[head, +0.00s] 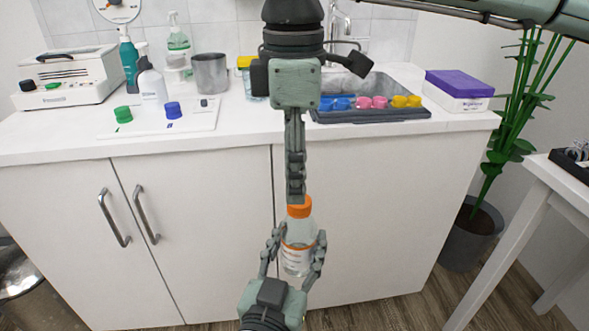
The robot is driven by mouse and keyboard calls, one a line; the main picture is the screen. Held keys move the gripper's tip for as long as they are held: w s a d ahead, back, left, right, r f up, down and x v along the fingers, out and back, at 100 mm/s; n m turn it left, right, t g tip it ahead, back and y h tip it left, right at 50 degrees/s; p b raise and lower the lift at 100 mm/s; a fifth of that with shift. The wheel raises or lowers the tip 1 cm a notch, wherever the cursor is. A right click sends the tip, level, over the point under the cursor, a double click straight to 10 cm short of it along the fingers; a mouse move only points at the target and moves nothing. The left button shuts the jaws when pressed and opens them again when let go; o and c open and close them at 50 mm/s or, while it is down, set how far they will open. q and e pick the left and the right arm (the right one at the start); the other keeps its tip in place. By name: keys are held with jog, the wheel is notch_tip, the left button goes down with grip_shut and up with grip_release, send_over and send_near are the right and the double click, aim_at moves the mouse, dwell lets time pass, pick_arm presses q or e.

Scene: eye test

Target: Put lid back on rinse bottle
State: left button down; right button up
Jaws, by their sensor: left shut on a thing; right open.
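The rinse bottle (302,230) is clear with a white and orange label, in the lower middle of the head view, in front of the cabinet. My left gripper (300,238) is shut on its body from below, one finger on each side, and holds it nearly upright. The orange lid (299,208) is at the bottle's mouth and looks seated there; I cannot tell whether it is tight. My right gripper (296,199) comes down from above, open, its fingers seen edge-on at the lid's top. I cannot tell whether they touch it.
On the white counter (240,128) behind, a white board (145,126) carries a green cap (123,114) and a blue cap (173,110). A dark tray (330,117) of coloured cups, a purple-lidded box (459,88) and a metal cup (211,73) stand there too.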

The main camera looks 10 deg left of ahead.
jog(key=n, duration=0.5)
jog(key=shift+r, duration=0.2)
jog(key=shift+c, duration=0.3)
jog(key=n, duration=0.5)
jog(key=shift+w+d+r, duration=0.1)
jog(key=shift+r, duration=0.1)
jog(key=n, duration=0.4)
jog(key=shift+r+n, duration=0.2)
jog(key=shift+n, duration=0.1)
jog(key=n, duration=0.7)
jog(key=shift+r, duration=0.3)
jog(key=n, duration=0.5)
jog(key=shift+w+d+r, duration=0.1)
jog(key=shift+r, duration=0.1)
jog(key=n, duration=0.5)
jog(key=shift+r, duration=0.2)
jog(key=n, duration=0.4)
jog(key=shift+d+r+n, duration=0.1)
jog(key=shift+r+n, duration=0.1)
jog(key=shift+n, duration=0.1)
jog(key=n, duration=0.5)
jog(key=shift+w+r+n, duration=0.1)
jog(key=shift+r+n, duration=0.1)
jog(key=shift+n, duration=0.1)
